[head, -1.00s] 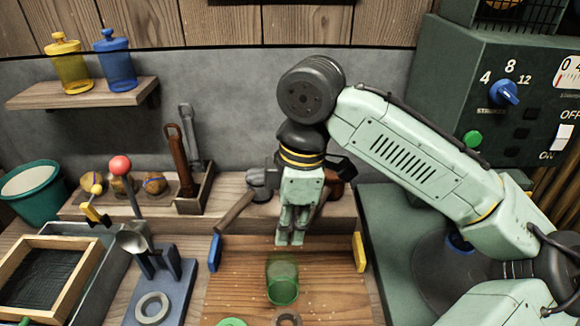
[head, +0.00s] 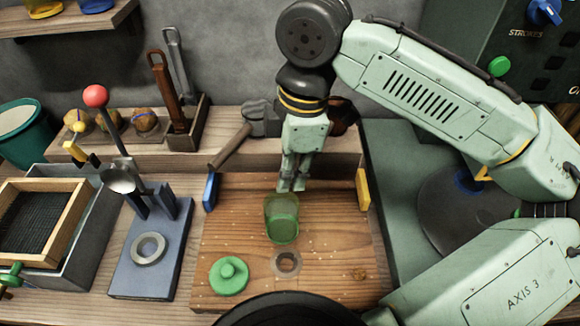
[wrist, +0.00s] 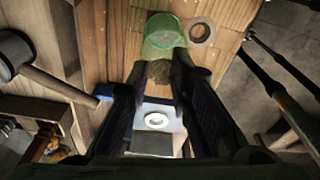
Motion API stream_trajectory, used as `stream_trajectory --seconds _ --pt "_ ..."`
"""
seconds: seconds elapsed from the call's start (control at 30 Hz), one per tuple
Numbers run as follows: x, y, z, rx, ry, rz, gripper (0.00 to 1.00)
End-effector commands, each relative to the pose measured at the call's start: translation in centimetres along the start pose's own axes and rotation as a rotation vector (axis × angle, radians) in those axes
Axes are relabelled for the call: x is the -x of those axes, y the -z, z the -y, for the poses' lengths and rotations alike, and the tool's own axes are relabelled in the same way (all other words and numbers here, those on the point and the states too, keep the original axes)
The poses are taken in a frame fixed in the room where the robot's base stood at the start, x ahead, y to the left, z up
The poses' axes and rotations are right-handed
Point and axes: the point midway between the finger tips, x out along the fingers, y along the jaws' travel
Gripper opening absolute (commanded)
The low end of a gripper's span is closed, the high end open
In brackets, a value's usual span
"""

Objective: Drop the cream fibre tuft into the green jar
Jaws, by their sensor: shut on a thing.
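The green jar (head: 282,221) is see-through and stands open on the wooden board. It also shows at the top of the wrist view (wrist: 163,36). My gripper (head: 291,187) points down just behind the jar's rim in the head view. In the wrist view a dull brownish-cream tuft (wrist: 160,71) sits between my fingertips (wrist: 158,80), close to the jar in the picture. The fingers are closed on it. In the head view the tuft is hidden by the fingers. I cannot tell the exact height of the tuft above the jar.
A green lid (head: 229,276) and a grey ring (head: 286,263) lie on the board (head: 335,230). A hammer (head: 232,146) lies behind it. A blue stand (head: 150,265) with a spoon is left, and a framed sieve (head: 40,222) lies farther left.

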Motion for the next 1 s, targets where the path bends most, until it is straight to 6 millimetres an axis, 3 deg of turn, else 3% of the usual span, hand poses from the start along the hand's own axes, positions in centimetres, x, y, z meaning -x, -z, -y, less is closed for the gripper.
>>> stream_trajectory --seconds 0.27,0.3,0.6,1.0 --pt "-0.03 -0.02 -0.01 0.0 0.0 0.0 0.08" --pt "-0.03 -0.02 -0.01 0.0 0.0 0.0 0.22" --pt "-0.03 -0.01 -0.02 0.0 -0.001 0.0 0.42" --pt "0.57 0.02 -0.09 -0.001 -0.003 -0.001 0.43"
